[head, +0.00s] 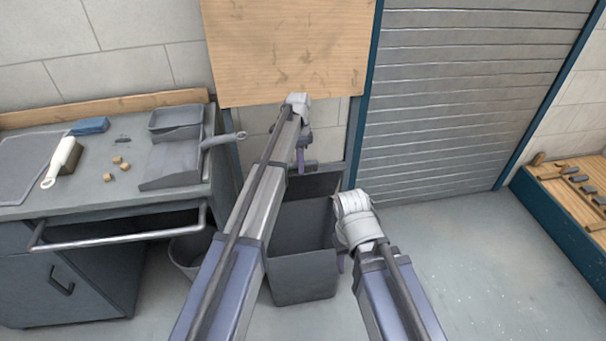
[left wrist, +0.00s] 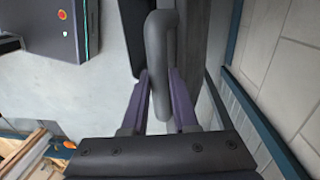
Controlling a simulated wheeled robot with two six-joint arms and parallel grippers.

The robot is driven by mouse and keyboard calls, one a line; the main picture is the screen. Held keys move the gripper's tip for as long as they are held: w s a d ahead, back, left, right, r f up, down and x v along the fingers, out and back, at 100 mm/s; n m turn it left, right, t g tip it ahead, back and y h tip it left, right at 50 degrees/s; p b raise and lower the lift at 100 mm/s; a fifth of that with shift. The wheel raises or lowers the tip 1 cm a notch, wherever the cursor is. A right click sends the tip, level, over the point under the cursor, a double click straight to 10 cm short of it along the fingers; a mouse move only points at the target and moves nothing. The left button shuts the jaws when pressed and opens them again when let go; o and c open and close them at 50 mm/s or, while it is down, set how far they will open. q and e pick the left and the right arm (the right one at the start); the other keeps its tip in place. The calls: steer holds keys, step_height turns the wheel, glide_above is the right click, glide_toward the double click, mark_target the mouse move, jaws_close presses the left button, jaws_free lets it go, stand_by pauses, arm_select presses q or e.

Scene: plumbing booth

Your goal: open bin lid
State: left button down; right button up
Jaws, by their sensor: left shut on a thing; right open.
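The grey bin (head: 303,278) stands on the floor below the wooden board, partly covered by my left arm. Its top looks open, and a dark panel that looks like its lid (head: 318,186) stands raised at the back. My left gripper (head: 302,158) is at the far end of my left arm, above the bin's back. In the left wrist view its purple fingers (left wrist: 162,100) are shut on a dark grey bar handle (left wrist: 160,62) beside a dark panel (left wrist: 192,45). My right gripper (head: 342,262) is open beside the bin's right side, mostly hidden by its wrist.
A grey workbench (head: 120,215) with a drawer handle, trays and small blocks stands at the left. A small bucket (head: 188,255) is on the floor under it. A wooden board (head: 290,50) hangs above the bin. Floor is free at the right, before the shutter (head: 460,100).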

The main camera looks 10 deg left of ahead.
arm_select(q)
steer(key=shift+w+a+r+g, duration=0.15)
steer(key=shift+w+a+g, duration=0.05)
steer(key=shift+w, duration=0.5)
steer(key=shift+w+a+r+g, duration=0.15)
steer(key=shift+w+a+g, duration=0.05)
steer(key=shift+w, duration=0.45)
steer(key=c, duration=0.9)
jaws_free()
steer(key=shift+f, duration=0.1)
steer(key=shift+o, duration=1.1)
steer(key=shift+s, duration=0.1)
step_height(320, 180, up, 8)
steer(key=w+p, duration=0.1)
steer(key=p, duration=0.7)
steer(key=shift+w+a, duration=0.2)
steer(key=shift+w, duration=0.05)
steer(key=shift+f, duration=0.1)
